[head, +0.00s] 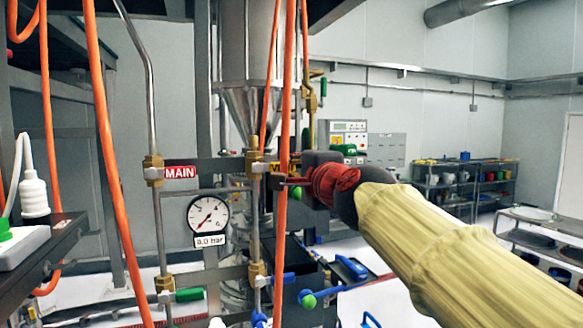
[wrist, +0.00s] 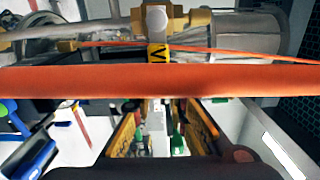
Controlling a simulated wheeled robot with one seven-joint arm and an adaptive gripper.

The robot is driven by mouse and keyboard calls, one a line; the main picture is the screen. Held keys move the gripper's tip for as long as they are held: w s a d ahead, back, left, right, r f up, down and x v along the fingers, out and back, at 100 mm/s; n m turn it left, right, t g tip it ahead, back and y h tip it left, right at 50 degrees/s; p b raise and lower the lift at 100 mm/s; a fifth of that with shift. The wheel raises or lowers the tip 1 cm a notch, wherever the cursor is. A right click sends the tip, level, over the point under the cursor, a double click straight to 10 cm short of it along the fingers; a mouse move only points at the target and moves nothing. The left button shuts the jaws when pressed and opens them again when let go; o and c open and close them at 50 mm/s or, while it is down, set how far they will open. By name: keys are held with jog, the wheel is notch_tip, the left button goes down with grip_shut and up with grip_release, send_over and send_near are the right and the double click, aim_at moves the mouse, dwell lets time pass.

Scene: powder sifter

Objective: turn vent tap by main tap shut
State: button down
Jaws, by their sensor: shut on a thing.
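The vent tap's brass body (head: 256,162) sits on the upper rail, right of the red MAIN label (head: 180,172). A yellow label, partly hidden by an orange hose, is beside it, and its "V" shows in the wrist view (wrist: 158,54). My gripper (head: 291,183) reaches in from the right at the tap, just behind or beside the hose. In the wrist view the two fingers (wrist: 163,125) stand either side of a narrow pale piece, which seems to be the tap's handle. The gripper is shut on it. The handle's exact angle is hidden. The main tap's brass body (head: 153,171) is at left.
Orange hoses (head: 282,100) hang in front of the pipes, one crossing the wrist view (wrist: 160,81) close to the fingers. A pressure gauge (head: 208,215) reads near zero. Lower taps have green (head: 190,295) and blue (head: 284,278) handles. Shelves stand far right.

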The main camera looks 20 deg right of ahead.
jog(key=c, duration=1.7)
grip_release()
jog(key=s, duration=1.2)
notch_tip(320, 180, down, 20)
jog(key=s+a+n+g+y, duration=0.1)
jog(key=s+a+n+g, duration=0.1)
jog(key=n+g, duration=0.5)
jog(key=s+f+n+g, duration=0.1)
jog(key=s+f+n, duration=0.2)
jog(key=f, duration=0.6)
jog(key=s+a+f+n+g+b, duration=0.1)
jog(key=s+f+n+g, duration=0.1)
jog(key=s+f+n, duration=0.2)
jog(key=s+f+n+g+h+b, duration=0.1)
jog(key=s+f+n, duration=0.3)
jog(key=s+f, duration=0.5)
jog(key=shift+a+f+g, duration=0.2)
jog(key=shift+f+g, duration=0.15)
jog(key=shift+f, duration=0.8)
jog(key=shift+a+f+g, duration=0.2)
jog(key=shift+f+g, duration=0.15)
jog(key=shift+f, duration=0.8)
